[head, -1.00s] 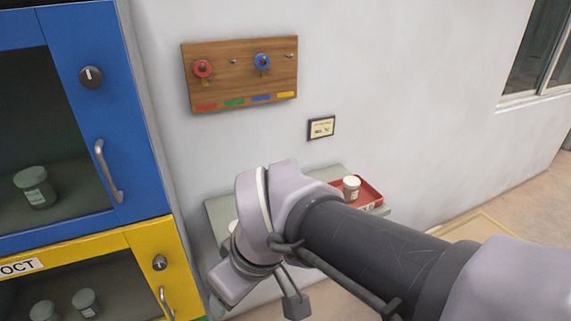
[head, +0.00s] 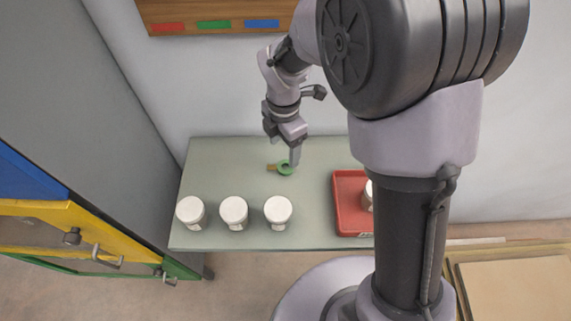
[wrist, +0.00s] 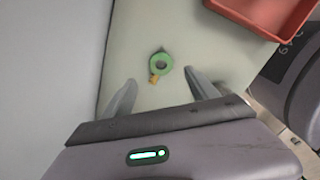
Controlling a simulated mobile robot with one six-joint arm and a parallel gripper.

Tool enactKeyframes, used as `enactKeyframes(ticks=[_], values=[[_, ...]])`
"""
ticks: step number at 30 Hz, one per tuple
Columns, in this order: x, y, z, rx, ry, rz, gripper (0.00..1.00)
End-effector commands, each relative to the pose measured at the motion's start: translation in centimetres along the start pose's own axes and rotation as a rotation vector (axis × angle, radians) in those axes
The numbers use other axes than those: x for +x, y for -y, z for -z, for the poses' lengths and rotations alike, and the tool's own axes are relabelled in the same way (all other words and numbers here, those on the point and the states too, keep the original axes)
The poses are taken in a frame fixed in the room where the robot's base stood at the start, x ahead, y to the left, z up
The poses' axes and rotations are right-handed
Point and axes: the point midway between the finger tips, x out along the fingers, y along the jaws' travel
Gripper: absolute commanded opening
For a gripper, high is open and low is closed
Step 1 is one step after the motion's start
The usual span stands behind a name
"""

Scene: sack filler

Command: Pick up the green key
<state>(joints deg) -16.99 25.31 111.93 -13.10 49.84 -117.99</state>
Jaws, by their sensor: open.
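The green key (head: 286,168) lies on the grey-green table, with a round green head and a short brass-coloured end pointing left in the head view. In the wrist view the green key (wrist: 160,65) lies ahead of and between my fingertips, its brass end toward my gripper. My gripper (head: 295,160) is just above the key in the head view, fingers pointing down. In the wrist view my gripper (wrist: 161,88) is open and empty, its two fingers apart. The gap in height between fingers and key is hard to judge.
Several white-lidded jars (head: 234,211) stand along the table's (head: 225,160) front edge. A red tray (head: 347,205) holding a jar is to the right, partly behind my arm. A wooden key board (head: 215,12) hangs on the wall behind. Coloured cabinets (head: 60,220) stand at left.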

Motion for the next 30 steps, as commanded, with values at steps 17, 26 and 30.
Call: enactKeyframes(ticks=[17,26,30], values=[[7.4,0.3,0.2,0.001,0.000,-0.001,0.68],[7.2,0.3,0.2,0.002,0.000,-0.001,0.31],[7.2,0.3,0.2,0.002,0.000,-0.001,0.03]])
